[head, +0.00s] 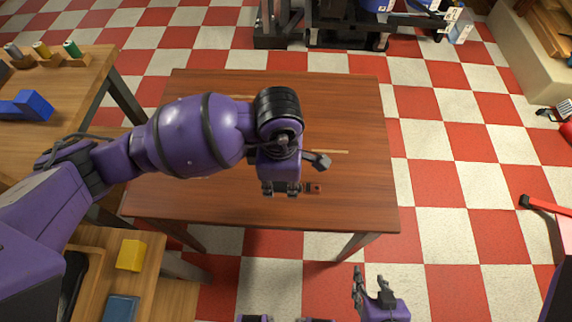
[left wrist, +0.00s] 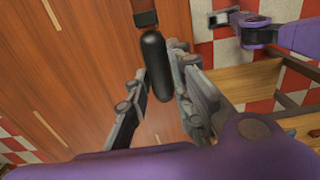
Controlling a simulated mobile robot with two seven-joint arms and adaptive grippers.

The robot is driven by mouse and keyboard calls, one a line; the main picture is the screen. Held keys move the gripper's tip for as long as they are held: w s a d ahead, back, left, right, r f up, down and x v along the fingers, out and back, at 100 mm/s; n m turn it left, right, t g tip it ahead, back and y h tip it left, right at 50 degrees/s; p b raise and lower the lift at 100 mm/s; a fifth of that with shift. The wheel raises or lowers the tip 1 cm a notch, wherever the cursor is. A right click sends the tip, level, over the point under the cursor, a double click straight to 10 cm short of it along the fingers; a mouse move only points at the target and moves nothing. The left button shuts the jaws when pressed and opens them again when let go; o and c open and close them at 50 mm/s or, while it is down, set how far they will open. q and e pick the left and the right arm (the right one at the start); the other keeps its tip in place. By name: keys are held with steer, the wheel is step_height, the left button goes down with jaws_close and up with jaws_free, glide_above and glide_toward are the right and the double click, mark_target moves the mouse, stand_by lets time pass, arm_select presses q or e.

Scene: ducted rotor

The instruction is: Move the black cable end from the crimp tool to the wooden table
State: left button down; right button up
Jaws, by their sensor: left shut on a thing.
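My left gripper (head: 280,188) is low over the front middle of the wooden table (head: 350,100). In the left wrist view, the left gripper (left wrist: 158,85) is shut on the black cable end (left wrist: 154,62), a smooth rounded black piece between its fingers. A small dark red-brown piece (head: 313,188), which looks like the crimp tool, is just right of the gripper. It also shows at the top of the wrist view (left wrist: 144,14), close to the cable end; I cannot tell whether they touch. My right gripper (head: 371,278) is open and empty, in front of the table's near edge.
A side bench at left holds spools (head: 72,50) and a blue block (head: 27,105). A yellow block (head: 131,255) sits on a lower left surface. The table's right side is clear.

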arm_select(q)
steer(key=w+f, duration=0.2)
steer(key=f, duration=0.1)
steer(key=w+f, duration=0.3)
steer(key=shift+f+b, duration=0.3)
steer(key=shift+f, duration=1.2)
steer(key=shift+f, duration=0.15)
steer(key=c, duration=1.5)
jaws_free()
steer(key=shift+c, duration=0.2)
step_height(320, 180, up, 12)
steer(key=shift+r, duration=0.2)
